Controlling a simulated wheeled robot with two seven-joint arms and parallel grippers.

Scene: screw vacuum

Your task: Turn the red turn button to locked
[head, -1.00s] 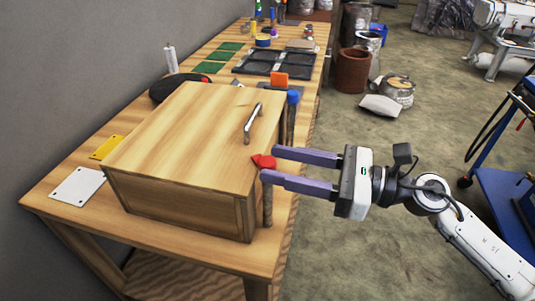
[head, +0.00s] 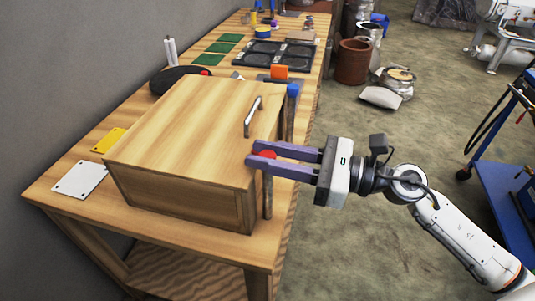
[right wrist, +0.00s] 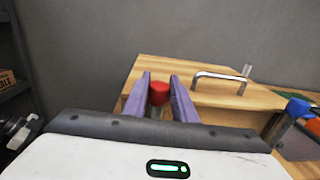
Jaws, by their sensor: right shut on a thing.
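The red turn button (head: 268,154) sits at the right end of the wooden box (head: 190,125), by the top edge. My right gripper (head: 252,154) reaches in from the right, its two purple fingers on either side of the button, shut on it. The right wrist view also shows the red button (right wrist: 159,93) between the fingers. The fingers hide part of the button, so I cannot tell which way its pointer faces. My left gripper is not in view.
A blue-topped post (head: 293,91) stands just behind the box's right end. A white plate (head: 80,180) and a yellow plate (head: 108,140) lie on the table to the left.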

